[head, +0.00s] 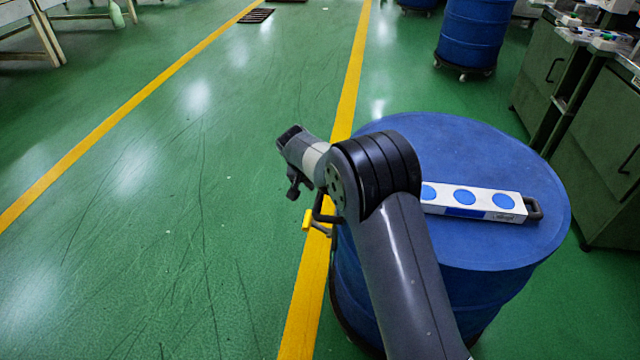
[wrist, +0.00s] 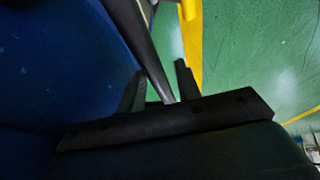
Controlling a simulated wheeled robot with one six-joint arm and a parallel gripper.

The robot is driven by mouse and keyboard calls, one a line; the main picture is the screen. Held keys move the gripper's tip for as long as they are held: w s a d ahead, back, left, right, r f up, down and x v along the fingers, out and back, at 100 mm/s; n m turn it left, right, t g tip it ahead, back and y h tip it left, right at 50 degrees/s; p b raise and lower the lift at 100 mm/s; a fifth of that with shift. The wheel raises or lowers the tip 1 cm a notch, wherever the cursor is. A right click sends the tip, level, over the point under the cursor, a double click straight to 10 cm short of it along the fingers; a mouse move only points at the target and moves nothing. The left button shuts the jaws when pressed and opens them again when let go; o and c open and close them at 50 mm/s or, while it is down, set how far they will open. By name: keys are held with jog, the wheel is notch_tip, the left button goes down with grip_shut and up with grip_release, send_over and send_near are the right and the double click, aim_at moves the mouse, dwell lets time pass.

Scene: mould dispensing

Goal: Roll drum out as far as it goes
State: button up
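The blue drum (head: 450,148) stands upright on the green floor at the right of the head view, partly behind my arm. Its blue surface fills the left of the wrist view (wrist: 60,60). A dark handle (head: 320,213) with a yellow end (head: 306,220) sticks out at the drum's left side. In the wrist view, my gripper (wrist: 161,67) has its two fingers apart, with a grey bar (wrist: 150,60) running between them. Green floor shows between the bar and the right finger. My gripper's fingers are not clear in the head view.
A white block with blue discs (head: 470,201) lies on the drum's lid. Another blue drum (head: 472,35) stands on a wheeled base at the back. Green cabinets (head: 605,140) line the right. Open floor with yellow lines (head: 130,104) stretches to the left. A table (head: 35,45) is at the far left.

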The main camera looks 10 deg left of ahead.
jog(key=shift+o, duration=0.8)
jog(key=p+v, duration=0.2)
jog(key=v, duration=0.8)
jog(key=shift+s+r, duration=0.15)
jog(key=shift+r, duration=0.2)
jog(key=shift+f, duration=0.1)
jog(key=b+x, duration=0.2)
jog(key=x, duration=0.8)
jog(key=shift+d+f, duration=0.1)
jog(key=shift+f, duration=0.05)
jog(key=shift+w+d+f, duration=0.15)
jog(key=shift+w+f, duration=0.05)
jog(key=shift+d+r, duration=0.1)
jog(key=shift+d, duration=0.3)
